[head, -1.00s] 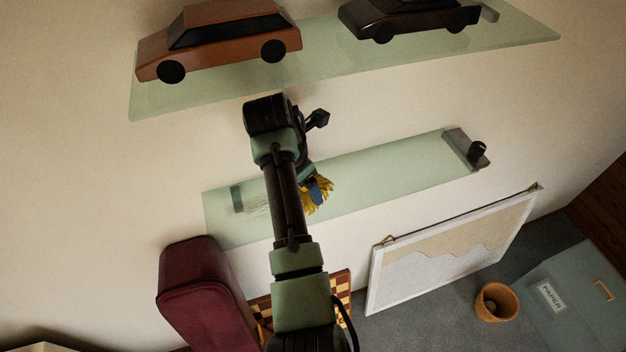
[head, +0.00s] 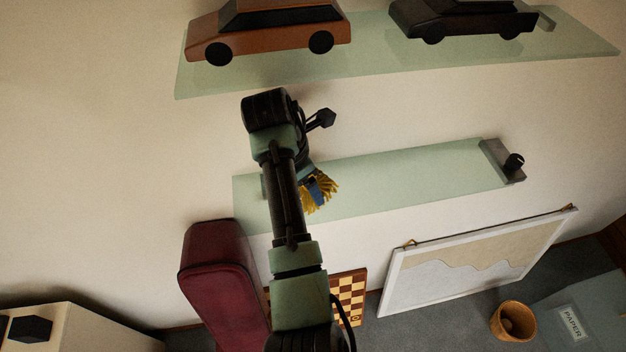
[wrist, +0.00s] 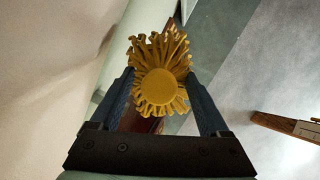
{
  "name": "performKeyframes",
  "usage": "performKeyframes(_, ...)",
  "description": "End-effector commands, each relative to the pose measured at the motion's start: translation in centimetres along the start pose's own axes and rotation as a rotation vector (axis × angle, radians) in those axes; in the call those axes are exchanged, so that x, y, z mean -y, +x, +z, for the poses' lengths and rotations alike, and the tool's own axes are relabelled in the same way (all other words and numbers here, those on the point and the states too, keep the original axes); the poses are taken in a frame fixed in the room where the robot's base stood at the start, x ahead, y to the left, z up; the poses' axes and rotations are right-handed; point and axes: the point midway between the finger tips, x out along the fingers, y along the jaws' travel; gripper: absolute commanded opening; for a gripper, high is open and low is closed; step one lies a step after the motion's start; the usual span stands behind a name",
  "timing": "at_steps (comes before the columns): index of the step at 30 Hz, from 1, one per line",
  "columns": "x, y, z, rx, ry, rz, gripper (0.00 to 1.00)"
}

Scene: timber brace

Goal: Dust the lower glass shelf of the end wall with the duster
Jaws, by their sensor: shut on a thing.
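The lower glass shelf (head: 420,176) is a pale green pane on the cream wall, below the upper shelf. My arm crosses in front of its left part. The duster (head: 322,192) has yellow strands and shows at the shelf's left part in the head view. In the wrist view the duster's yellow head (wrist: 160,82) sits between the two fingers of my gripper (wrist: 165,105), which is shut on it. The fingertips are partly hidden by the strands. The glass shelf edge (wrist: 122,55) runs just behind the duster there. I cannot tell whether the strands touch the glass.
The upper glass shelf (head: 370,58) holds a brown toy car (head: 270,35) and a black toy car (head: 465,18). A small dark object (head: 513,162) is at the lower shelf's right end. Below are a maroon case (head: 222,280), a chessboard (head: 350,295), a framed picture (head: 470,262) and a basket (head: 513,320).

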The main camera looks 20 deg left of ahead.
Motion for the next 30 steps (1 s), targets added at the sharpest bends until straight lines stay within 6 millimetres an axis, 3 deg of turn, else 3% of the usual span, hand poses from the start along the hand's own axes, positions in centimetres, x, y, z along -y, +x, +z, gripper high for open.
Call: performKeyframes(30,-2.4,-1.2,-5.8,0.000,-0.003,0.000,0.27)
